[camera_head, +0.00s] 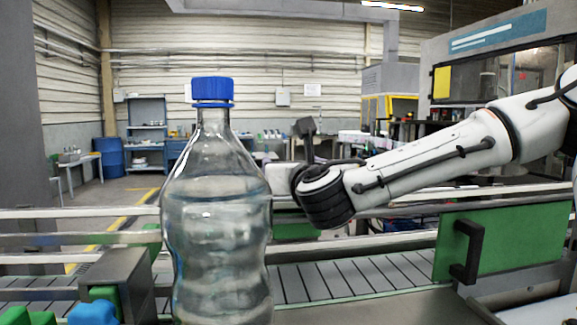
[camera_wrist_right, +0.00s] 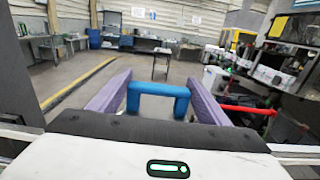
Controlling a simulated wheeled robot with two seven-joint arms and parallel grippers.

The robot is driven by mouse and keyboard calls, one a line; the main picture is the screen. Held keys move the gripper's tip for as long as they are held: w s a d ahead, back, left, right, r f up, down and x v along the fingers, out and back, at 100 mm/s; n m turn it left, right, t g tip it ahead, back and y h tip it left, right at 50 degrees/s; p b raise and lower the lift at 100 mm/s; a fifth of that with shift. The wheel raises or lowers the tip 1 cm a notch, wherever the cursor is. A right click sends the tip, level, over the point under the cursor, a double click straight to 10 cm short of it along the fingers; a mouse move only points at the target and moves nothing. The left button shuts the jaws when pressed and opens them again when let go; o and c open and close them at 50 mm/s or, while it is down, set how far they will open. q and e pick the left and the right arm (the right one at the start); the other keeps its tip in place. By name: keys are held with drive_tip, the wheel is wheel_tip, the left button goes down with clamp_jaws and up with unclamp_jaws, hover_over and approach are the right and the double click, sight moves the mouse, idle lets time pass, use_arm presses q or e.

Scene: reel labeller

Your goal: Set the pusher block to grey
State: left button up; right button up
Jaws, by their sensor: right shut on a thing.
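My right gripper (camera_wrist_right: 157,92) shows in the right wrist view with its two purple fingers on either side of a blue U-shaped handle (camera_wrist_right: 158,88), and it is shut on it. In the head view my right arm comes in from the right and its wrist ends behind the large clear bottle (camera_head: 215,215) with a blue cap; the fingers are hidden there. I cannot tell for sure which part is the pusher block. A grey metal block (camera_head: 120,275) stands at the lower left, with green and blue pieces (camera_head: 92,313) beside it. My left gripper is out of view.
The upright bottle fills the near middle. A slatted conveyor (camera_head: 340,277) with metal rails runs across behind it. A green panel (camera_head: 515,240) with a black handle (camera_head: 467,250) stands at the right. A blue barrel (camera_head: 109,157) and benches are far back.

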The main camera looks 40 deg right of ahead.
drive_tip(key=o, duration=1.5)
drive_tip(key=shift+s+a, duration=0.1)
drive_tip(key=shift+a, duration=0.05)
drive_tip(key=b+v, duration=0.1)
drive_tip(key=v, duration=0.9)
drive_tip(key=shift+b, duration=0.3)
